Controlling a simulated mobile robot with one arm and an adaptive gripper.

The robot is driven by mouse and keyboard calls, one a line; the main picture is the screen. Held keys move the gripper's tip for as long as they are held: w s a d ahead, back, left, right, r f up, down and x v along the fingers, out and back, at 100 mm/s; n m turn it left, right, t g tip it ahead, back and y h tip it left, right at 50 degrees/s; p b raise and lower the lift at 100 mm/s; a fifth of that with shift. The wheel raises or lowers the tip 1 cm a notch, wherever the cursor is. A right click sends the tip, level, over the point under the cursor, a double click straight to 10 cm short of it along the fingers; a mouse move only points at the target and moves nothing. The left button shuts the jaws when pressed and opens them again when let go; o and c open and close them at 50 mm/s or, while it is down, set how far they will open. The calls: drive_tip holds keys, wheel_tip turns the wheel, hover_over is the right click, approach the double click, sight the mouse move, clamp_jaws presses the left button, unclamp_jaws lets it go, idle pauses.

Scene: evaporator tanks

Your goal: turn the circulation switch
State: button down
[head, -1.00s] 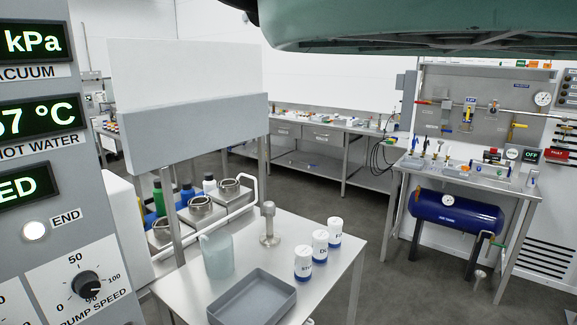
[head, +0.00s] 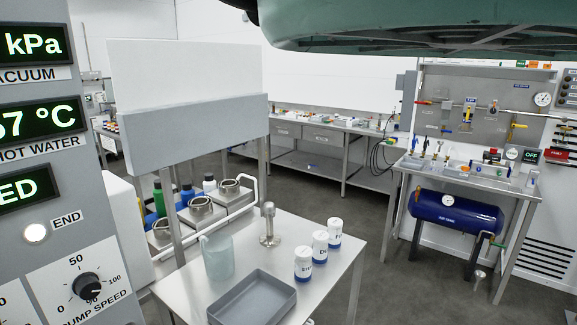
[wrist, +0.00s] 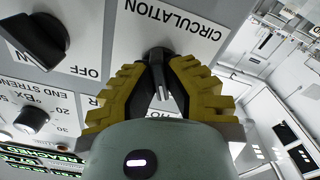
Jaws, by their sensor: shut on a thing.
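The circulation switch (wrist: 160,54) is a black knob on a white plate marked CIRCULATION, which appears upside down in the wrist view. My gripper (wrist: 162,77) has its two yellow ridged fingers closed around the knob from both sides. The knob's pointer shows between the fingers. The fingers cover part of the plate's markings, so I cannot tell which position the pointer is at. The head view does not show the switch or my gripper.
Beside the switch is another black knob (wrist: 38,40) with an OFF mark, and a smaller dial (wrist: 31,120) is nearby. In the head view, a panel with a pump speed knob (head: 87,286) stands close at left. A steel table (head: 335,262) holds a grey tray (head: 252,299).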

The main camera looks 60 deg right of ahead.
drive_tip(key=shift+d+n, duration=0.1)
drive_tip(key=shift+n, duration=1)
drive_tip(key=shift+n, duration=0.6)
drive_tip(key=c, duration=1)
unclamp_jaws()
drive_tip(key=shift+w, duration=0.1)
